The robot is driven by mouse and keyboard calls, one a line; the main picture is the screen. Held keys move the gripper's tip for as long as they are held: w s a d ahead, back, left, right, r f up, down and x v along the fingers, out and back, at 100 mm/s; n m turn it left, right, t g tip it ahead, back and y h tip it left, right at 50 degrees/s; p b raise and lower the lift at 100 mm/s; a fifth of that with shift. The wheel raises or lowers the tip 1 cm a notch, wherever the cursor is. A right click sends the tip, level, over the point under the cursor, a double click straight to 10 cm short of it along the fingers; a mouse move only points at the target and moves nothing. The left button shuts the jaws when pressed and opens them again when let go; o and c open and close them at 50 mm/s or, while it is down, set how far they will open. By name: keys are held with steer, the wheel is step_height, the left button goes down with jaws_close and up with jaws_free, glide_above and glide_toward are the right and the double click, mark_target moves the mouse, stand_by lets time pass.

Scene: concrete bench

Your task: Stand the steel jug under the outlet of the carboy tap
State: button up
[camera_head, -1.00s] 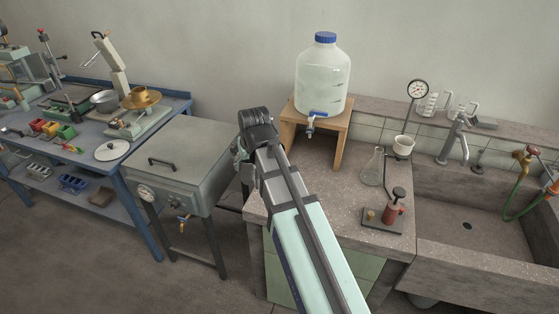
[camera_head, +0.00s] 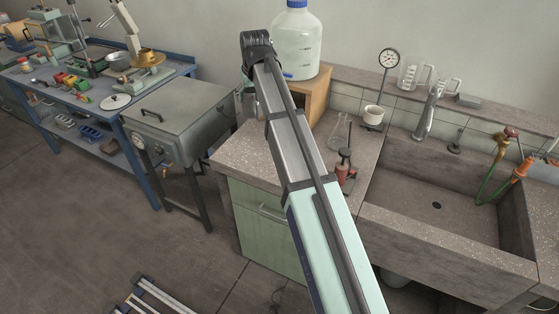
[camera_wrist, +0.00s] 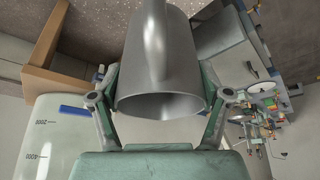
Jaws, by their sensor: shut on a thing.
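The steel jug (camera_wrist: 160,65) fills the middle of the wrist view, its handle towards me and its round rim facing the gripper side. My gripper (camera_wrist: 158,100) is shut on it, a finger at each side.
The sink (camera_head: 440,190) lies further right. A grey metal cabinet (camera_head: 180,110) stands left. The bench front (camera_head: 240,150) looks clear.

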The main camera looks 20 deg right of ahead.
step_height(320, 180, down, 20)
steer(key=p, duration=0.3)
steer(key=shift+s+d+p, duration=0.1)
steer(key=shift+s+p, duration=0.05)
steer(key=shift+p, duration=0.2)
steer(key=shift+f, duration=0.1)
steer(key=shift+f, duration=0.15)
steer(key=o, duration=1.2)
steer(key=b+v, duration=0.2)
steer(key=v, duration=0.9)
steer(key=shift+r, duration=0.4)
steer(key=shift+c, duration=0.3)
steer(key=shift+s+r, duration=0.15)
steer(key=shift+r, duration=0.15)
steer(key=c, duration=1.4)
